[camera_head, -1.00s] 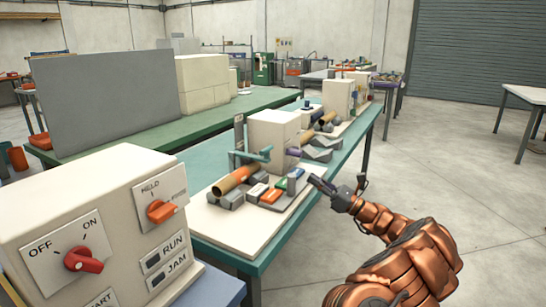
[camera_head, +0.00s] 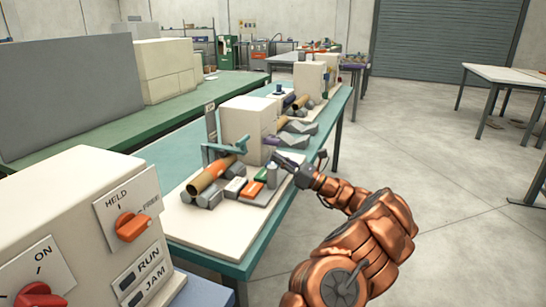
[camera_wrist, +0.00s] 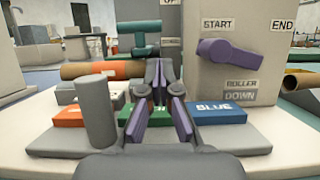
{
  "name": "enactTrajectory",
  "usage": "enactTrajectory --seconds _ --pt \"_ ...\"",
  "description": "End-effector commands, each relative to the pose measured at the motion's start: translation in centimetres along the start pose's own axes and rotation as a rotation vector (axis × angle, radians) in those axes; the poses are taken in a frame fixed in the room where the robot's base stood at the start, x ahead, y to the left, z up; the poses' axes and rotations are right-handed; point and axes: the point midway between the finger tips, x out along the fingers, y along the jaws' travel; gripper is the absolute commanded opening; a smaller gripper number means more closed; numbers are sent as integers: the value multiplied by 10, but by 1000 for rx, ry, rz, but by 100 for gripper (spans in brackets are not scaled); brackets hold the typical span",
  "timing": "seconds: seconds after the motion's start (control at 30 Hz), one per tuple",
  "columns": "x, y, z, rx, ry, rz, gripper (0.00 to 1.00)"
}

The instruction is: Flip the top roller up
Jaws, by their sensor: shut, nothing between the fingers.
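The winder's cream housing (camera_head: 249,128) stands on a pale base board on the teal table. A teal roller arm (camera_head: 226,148) sits at its left, above a brown tube with an orange band (camera_head: 210,176). In the wrist view the teal roller (camera_wrist: 139,27) is behind my fingertips, and the brown tube (camera_wrist: 95,70) lies at left. A purple lever (camera_wrist: 228,55) is on the housing face, right of the fingers, between START, END and ROLLER DOWN labels. My gripper (camera_head: 279,160) is shut and empty, in front of the housing; its fingers (camera_wrist: 163,72) show apart from the lever.
Orange, green and blue buttons (camera_wrist: 217,113) and a grey upright cylinder (camera_wrist: 96,112) stand low in front of the housing. A control box (camera_head: 85,220) with red and orange knobs is at the near left. Another similar machine (camera_head: 308,80) stands farther along the table. Floor at right is open.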

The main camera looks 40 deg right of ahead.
Motion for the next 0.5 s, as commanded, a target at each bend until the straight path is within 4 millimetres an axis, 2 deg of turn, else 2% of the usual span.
enactTrajectory --seconds 0.3,0.5 --pt "52 0 -1 -1 2 0 0" --pt "75 1 0 -1 1 2 0"
